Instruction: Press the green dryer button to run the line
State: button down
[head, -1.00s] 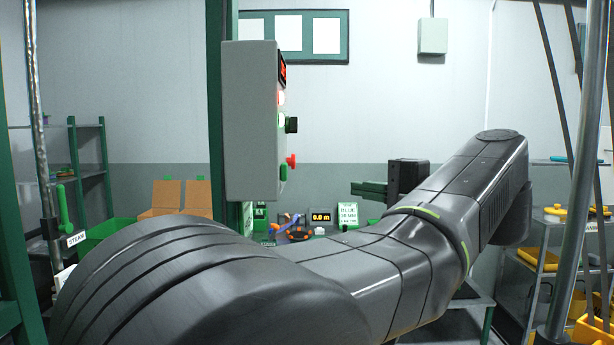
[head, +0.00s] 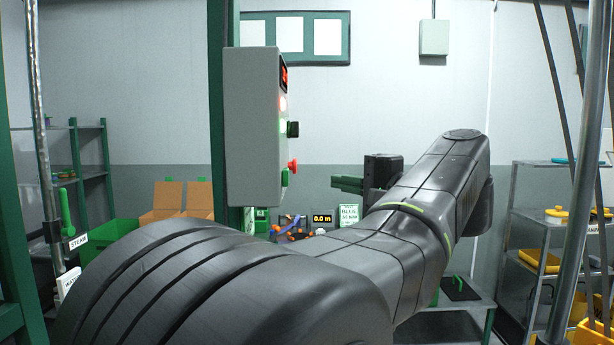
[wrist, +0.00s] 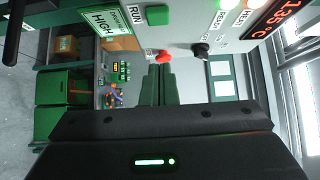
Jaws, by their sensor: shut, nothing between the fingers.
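The grey control box (head: 252,125) hangs on a green post in the head view, its control face turned toward the right. In the wrist view the green button (wrist: 158,15) is beside the word RUN, at the top edge. My gripper (head: 333,184) is right of the box, with its green fingers pointing left and a gap between them and the box. The fingers (wrist: 160,70) are shut and empty, below the red button in the wrist view.
Behind are a bench with a 0.0 m readout (head: 322,218), cardboard boxes (head: 182,197) and a green bin (head: 108,237). A shelf (head: 540,215) stands at the right.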

aim_at(286, 177)
jog(key=w+a+p, duration=0.2)
jog(key=w+a, duration=0.1)
jog(key=a, duration=0.4)
jog(key=shift+w+a, duration=0.2)
jog(key=shift+w, duration=0.05)
jog(key=shift+a, duration=0.1)
